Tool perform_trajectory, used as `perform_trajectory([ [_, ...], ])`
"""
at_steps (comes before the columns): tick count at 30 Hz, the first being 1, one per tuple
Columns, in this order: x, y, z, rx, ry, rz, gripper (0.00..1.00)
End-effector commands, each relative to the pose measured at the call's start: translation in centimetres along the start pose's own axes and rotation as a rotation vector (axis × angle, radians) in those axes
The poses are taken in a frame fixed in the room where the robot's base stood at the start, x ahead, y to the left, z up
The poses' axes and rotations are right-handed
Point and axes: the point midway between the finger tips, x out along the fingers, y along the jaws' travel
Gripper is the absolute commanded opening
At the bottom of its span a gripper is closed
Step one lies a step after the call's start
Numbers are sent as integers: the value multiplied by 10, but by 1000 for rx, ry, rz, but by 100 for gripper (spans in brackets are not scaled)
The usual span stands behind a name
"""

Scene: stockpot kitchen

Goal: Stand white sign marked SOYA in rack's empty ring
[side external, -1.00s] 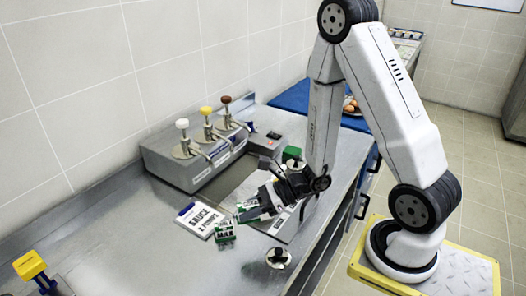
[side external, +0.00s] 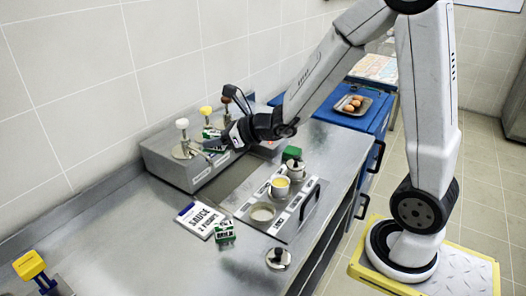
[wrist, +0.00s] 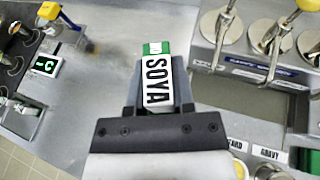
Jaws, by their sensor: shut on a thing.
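My gripper (side external: 218,143) is shut on the white sign marked SOYA (wrist: 157,82), which has a green end and lies between the two fingers in the wrist view. In the side view the sign (side external: 211,133) is small and partly hidden, beside the pump dispenser. The rack (side external: 292,222) is a flat metal plate with an upright handle on the counter, to the right of and below my gripper. A pale round opening (side external: 262,212) at its front looks like the empty ring. Two cups (side external: 280,186) stand behind it.
The metal dispenser (side external: 180,170) carries white, yellow and brown-topped pumps close to my gripper.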

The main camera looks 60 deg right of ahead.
Motion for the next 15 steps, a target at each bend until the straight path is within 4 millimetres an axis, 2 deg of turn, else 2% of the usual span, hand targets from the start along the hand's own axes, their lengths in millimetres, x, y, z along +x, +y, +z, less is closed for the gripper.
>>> perform_trajectory([
  [5,-1,-3,17,13,-2,-37,0],
  [15,-2,-4,19,18,0,-45,0],
])
